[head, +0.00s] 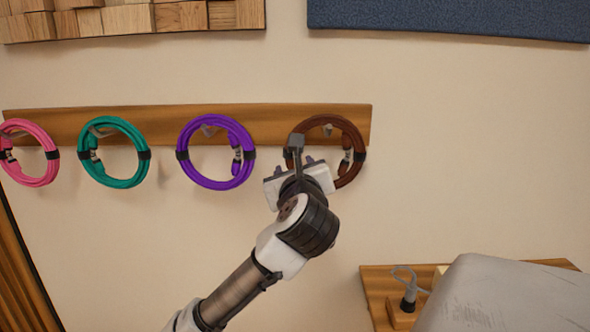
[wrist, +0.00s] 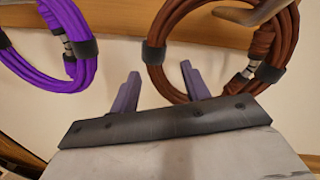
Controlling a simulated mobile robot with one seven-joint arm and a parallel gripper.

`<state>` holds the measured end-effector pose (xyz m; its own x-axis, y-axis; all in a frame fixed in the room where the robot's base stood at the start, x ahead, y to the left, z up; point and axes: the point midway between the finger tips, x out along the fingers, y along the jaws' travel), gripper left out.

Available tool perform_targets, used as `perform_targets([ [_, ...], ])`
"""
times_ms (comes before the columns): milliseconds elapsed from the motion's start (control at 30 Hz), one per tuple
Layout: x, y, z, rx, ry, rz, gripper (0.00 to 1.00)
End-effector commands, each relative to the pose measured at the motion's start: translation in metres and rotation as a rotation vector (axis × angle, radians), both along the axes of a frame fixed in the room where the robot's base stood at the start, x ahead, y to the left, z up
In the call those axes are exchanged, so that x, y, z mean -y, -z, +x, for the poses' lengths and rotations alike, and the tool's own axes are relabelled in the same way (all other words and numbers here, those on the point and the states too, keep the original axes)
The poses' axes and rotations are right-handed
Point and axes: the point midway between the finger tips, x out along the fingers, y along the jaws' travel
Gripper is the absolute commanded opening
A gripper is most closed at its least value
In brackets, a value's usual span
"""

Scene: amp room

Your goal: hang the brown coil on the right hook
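The brown coil (head: 357,141) hangs on the rightmost grey hook (head: 327,129) of the wooden rail, with black bands on its sides. In the wrist view the coil (wrist: 286,42) hangs from the hook (wrist: 252,13). My gripper (head: 297,160) is at the coil's lower left and hides part of it in the head view. In the wrist view my gripper (wrist: 160,70) has its two purple-grey fingers apart. The coil's left strand shows between them, with the right finger against the coil's open middle. Whether a finger touches the coil cannot be told.
The wooden rail (head: 165,112) also carries a purple coil (head: 245,135), a teal coil (head: 115,122) and a pink coil (head: 35,178). The purple coil is close on the left. The wall right of the rail is clear. A grey-covered object (head: 510,295) stands low right.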

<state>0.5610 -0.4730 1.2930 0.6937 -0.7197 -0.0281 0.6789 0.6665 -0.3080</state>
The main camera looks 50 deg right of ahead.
Motion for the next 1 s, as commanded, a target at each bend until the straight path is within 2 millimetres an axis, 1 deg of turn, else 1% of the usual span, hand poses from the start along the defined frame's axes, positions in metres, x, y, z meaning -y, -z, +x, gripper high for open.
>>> perform_targets([
  [233, -0.002, 0.001, -0.002, 0.0, 0.0, 0.001, 0.47],
  [367, -0.012, 0.001, -0.012, 0.002, 0.002, 0.0, 0.47],
  [467, -0.027, 0.002, -0.026, 0.005, 0.002, -0.002, 0.47],
  [700, -0.067, 0.0, -0.065, 0.006, 0.003, -0.002, 0.47],
  [800, -0.08, -0.001, -0.078, 0.005, 0.002, -0.002, 0.47],
  [1000, -0.096, -0.003, -0.093, 0.001, 0.001, -0.001, 0.47],
])
